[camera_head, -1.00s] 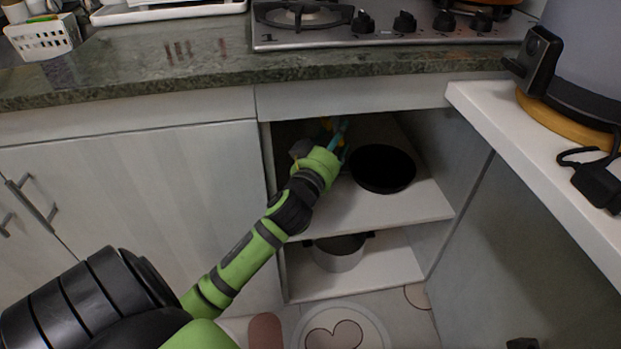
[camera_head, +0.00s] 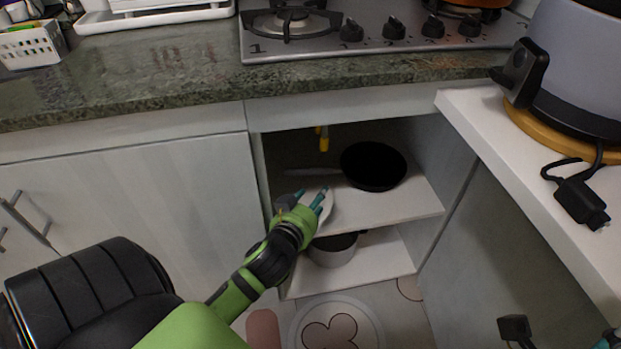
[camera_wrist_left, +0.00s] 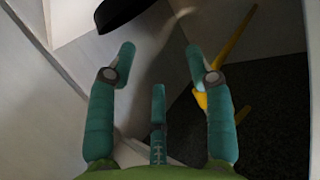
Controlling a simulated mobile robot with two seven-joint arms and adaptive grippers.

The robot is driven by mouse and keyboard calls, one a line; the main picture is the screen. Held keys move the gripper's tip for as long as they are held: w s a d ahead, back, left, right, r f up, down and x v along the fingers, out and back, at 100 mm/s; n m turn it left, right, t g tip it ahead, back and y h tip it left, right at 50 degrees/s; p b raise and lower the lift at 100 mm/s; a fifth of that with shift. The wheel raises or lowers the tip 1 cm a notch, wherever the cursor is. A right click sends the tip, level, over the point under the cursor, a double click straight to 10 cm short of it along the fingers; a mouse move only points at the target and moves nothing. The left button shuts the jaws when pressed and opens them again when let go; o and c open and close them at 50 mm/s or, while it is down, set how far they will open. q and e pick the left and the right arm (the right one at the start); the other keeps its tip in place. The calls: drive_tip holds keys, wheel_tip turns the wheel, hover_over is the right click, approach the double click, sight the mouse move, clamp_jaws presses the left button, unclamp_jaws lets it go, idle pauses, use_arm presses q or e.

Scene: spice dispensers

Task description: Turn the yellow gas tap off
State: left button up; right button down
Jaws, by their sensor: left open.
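The yellow gas tap (camera_head: 323,138) shows as a small upright yellow piece under the cabinet's top, at the back of the open cupboard. In the left wrist view yellow parts (camera_wrist_left: 235,42) appear as a slanting bar with a short piece at its lower end, partly behind a finger. The tap's exact setting cannot be told. My left gripper (camera_head: 312,194) is open and empty at the upper shelf's front left, apart from the tap and lower in the picture. Its spread teal fingers fill the wrist view (camera_wrist_left: 160,68). A teal bit of my right gripper (camera_head: 609,340) shows at the bottom right corner.
A black frying pan (camera_head: 373,166) lies on the upper shelf (camera_head: 405,205), right of my left gripper. A pot (camera_head: 333,252) stands on the lower shelf. The stone counter (camera_head: 150,72) and gas hob (camera_head: 385,45) are above. A white side board (camera_head: 520,150) carries a cooker (camera_head: 575,75).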

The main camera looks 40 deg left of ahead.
use_arm(q)
drive_tip(key=s+d+f+g+h+p, duration=0.1)
drive_tip(key=s+d+f+g, duration=0.1)
drive_tip(key=f, duration=0.4)
drive_tip(key=s+d+f+m+g, duration=0.1)
drive_tip(key=s+f+g, duration=0.2)
drive_tip(key=f, duration=0.4)
drive_tip(key=shift+s+d+f+m+h+p, duration=0.2)
drive_tip(key=shift+d+f+m+h+p, duration=0.1)
drive_tip(key=shift+d+h+p, duration=0.1)
